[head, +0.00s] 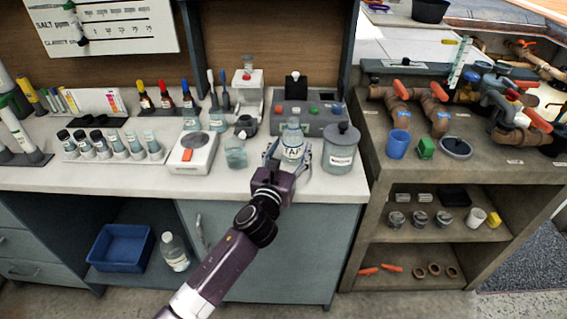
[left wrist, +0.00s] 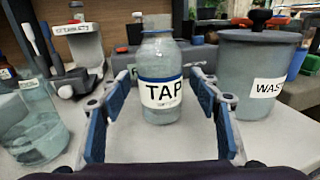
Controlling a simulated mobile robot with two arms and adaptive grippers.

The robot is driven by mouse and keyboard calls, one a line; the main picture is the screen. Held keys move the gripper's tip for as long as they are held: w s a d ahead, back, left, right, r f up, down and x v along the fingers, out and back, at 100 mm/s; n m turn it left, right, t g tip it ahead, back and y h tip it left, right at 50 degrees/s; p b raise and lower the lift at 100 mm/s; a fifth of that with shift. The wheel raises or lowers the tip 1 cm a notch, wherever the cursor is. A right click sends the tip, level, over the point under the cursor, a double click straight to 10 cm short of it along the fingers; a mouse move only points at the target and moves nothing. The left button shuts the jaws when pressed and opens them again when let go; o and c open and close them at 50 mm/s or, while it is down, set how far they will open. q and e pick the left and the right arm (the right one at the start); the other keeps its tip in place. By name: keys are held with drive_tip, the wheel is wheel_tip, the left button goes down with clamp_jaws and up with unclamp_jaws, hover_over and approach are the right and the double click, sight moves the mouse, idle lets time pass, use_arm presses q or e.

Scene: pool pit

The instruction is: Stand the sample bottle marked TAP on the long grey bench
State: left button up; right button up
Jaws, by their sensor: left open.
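The sample bottle marked TAP (head: 292,142) stands upright on the pale worktop (head: 240,183). It is clear with a white label and a blue band, and its label faces me in the left wrist view (left wrist: 161,88). My left gripper (head: 287,158) is open, with one finger on each side of the bottle. In the left wrist view the blue finger pads (left wrist: 162,105) show gaps to the bottle on both sides. A grey bench (head: 391,178) with pipework stands to the right. My right gripper is not in view.
A lidded WASTE jar (head: 341,150) stands close right of the bottle, and an unmarked-looking bottle (head: 235,152) stands to its left. A control box (head: 308,116) is behind. A blue cup (head: 398,144) and a green block (head: 426,148) are on the grey bench's front part.

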use_arm(q)
drive_tip(key=v, duration=1.1)
drive_tip(key=shift+s, duration=0.2)
drive_tip(key=shift+a+f, duration=0.1)
